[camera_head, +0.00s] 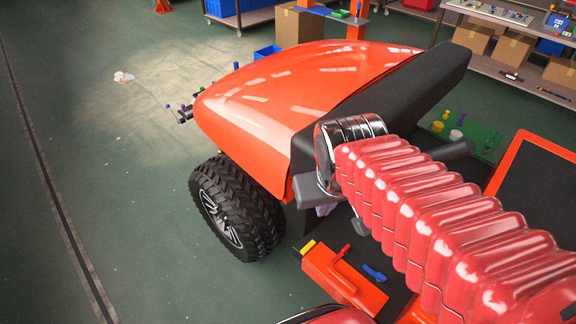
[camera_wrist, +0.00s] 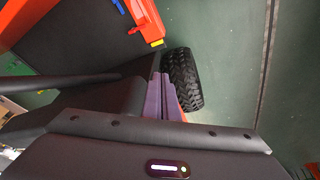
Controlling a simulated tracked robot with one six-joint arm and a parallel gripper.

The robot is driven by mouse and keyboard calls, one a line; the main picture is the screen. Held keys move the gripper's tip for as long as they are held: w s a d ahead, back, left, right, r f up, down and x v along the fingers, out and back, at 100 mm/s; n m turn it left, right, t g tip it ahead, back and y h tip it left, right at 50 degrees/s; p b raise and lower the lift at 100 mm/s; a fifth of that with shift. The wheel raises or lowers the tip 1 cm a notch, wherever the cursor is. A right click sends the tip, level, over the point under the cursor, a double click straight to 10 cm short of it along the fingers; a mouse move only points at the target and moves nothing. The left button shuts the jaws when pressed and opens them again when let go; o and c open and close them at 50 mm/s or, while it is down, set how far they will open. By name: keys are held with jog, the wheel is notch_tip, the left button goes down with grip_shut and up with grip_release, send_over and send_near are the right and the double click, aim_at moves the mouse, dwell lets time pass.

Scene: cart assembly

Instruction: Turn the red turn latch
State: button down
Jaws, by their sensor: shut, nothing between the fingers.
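A small red lever (camera_head: 343,251) stands up from the orange box (camera_head: 345,283) on the cart's dark floor; it looks like the turn latch, but I cannot be sure. The box also shows at the top of the wrist view (camera_wrist: 146,18). My gripper shows in the wrist view as two purple fingers (camera_wrist: 163,82), pressed together and empty. In the head view it is mostly hidden behind my wrist, with only a bit of purple showing just left of and above the box. The fingers are apart from the lever.
The orange cart hood (camera_head: 290,95) and black panel (camera_head: 390,95) rise beside my arm. A black tyre (camera_head: 238,208) stands left of the box. A yellow piece (camera_head: 308,247) and a blue piece (camera_head: 374,273) sit by the box. Green floor on the left is open.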

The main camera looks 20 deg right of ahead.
jog(key=s+a+r+n+t+y, duration=0.1)
jog(key=a+r+t, duration=0.1)
jog(key=a+r, duration=0.2)
jog(key=shift+a+r+n, duration=0.3)
jog(key=shift+a, duration=0.85)
jog(key=shift+s+a, duration=0.1)
